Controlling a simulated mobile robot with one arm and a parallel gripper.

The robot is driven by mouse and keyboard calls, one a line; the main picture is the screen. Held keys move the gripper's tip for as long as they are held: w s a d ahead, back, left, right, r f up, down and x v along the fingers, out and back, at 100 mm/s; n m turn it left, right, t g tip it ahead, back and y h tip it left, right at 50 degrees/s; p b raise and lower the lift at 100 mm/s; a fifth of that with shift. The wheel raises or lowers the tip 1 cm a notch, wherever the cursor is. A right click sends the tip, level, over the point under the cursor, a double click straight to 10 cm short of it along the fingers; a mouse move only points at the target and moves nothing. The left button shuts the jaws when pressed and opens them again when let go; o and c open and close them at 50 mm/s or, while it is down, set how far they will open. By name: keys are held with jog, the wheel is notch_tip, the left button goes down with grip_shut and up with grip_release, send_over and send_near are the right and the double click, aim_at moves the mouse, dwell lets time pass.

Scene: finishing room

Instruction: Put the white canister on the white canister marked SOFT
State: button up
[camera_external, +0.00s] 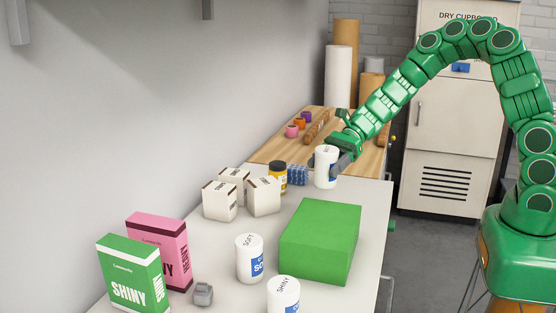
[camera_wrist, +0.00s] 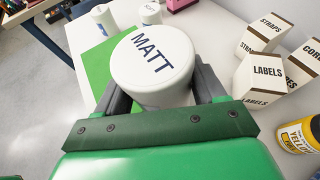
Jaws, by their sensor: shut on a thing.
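My gripper (camera_external: 340,158) is shut on a white canister (camera_external: 326,168) at the far end of the white table. In the wrist view this canister (camera_wrist: 152,62) stands upright between the fingers, and its lid reads MATT. I cannot tell whether its base touches the table. The white canister marked SOFT (camera_external: 249,260) stands upright near the front of the table, left of the green block, with nothing on its lid. It also shows in the wrist view (camera_wrist: 150,14), small, at the top.
A large green block (camera_external: 320,240) lies between my gripper and the front canisters. A canister marked SHINY (camera_external: 284,297) stands in front of it. White boxes (camera_external: 237,196), a yellow-labelled jar (camera_external: 277,178) and a blue item (camera_external: 297,175) are left of my gripper. Green and pink boxes stand front left.

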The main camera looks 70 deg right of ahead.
jog(key=s+a+r, duration=0.1)
jog(key=a+r, duration=0.4)
jog(key=a, duration=0.6)
jog(key=a+r, duration=0.5)
jog(key=a, duration=0.5)
send_over(251, 236)
jog(key=shift+f, duration=6.3)
jog(key=o, duration=1.3)
jog(key=shift+f, duration=0.1)
